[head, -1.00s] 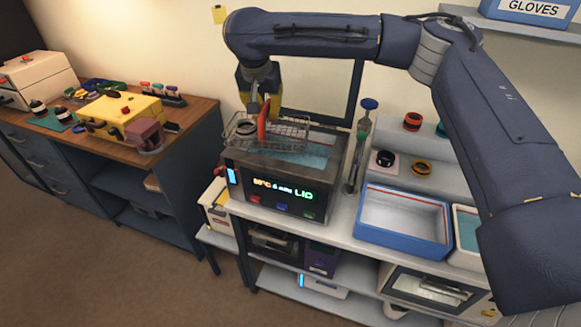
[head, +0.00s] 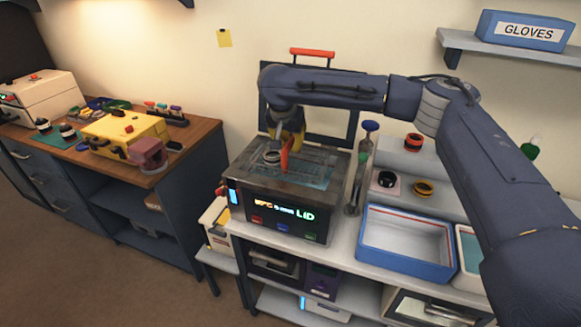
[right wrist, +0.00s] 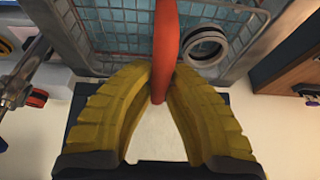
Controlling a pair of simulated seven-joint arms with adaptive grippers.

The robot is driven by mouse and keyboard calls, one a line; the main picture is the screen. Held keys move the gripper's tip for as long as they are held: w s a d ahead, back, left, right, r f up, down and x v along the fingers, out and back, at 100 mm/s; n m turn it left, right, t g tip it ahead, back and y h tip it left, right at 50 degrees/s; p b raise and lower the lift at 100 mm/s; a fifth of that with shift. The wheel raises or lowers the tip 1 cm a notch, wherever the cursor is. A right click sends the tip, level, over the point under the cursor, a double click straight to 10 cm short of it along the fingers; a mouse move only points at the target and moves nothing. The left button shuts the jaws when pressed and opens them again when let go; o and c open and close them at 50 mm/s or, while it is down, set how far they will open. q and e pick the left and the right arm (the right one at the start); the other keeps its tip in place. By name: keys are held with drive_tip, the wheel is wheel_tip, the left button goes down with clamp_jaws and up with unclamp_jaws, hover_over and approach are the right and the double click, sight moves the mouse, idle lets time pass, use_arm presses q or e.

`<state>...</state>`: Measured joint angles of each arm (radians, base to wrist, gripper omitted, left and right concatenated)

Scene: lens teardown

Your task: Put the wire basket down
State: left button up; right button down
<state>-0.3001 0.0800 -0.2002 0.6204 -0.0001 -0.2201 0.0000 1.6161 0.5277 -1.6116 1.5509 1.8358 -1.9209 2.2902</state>
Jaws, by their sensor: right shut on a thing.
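The wire basket (head: 312,166) is at the open top of the cleaner tank (head: 251,182), which has a lit front panel. Its mesh sits mostly within the tank's rim; I cannot tell whether it touches the bottom. A grey and black ring (head: 271,157) lies in the basket. The basket's red handle (head: 285,160) stands up between the yellow fingers of my right gripper (head: 287,147). In the right wrist view, the gripper (right wrist: 160,88) is shut on the handle (right wrist: 167,45), with the mesh (right wrist: 120,25) and ring (right wrist: 207,46) beyond. My left gripper is out of view.
The raised lid (head: 318,135) stands behind the tank. A tall stand (head: 360,165) is close on the right, then a blue-rimmed tray (head: 405,240). Dark and yellow rings (head: 423,188) sit on the shelf behind. A wooden bench (head: 190,150) with a yellow box (head: 122,130) is left.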

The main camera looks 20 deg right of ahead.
sight(290, 165)
drive_tip(key=shift+f, duration=4.35)
drive_tip(key=c, duration=1.4)
unclamp_jaws()
drive_tip(key=v, duration=1.2)
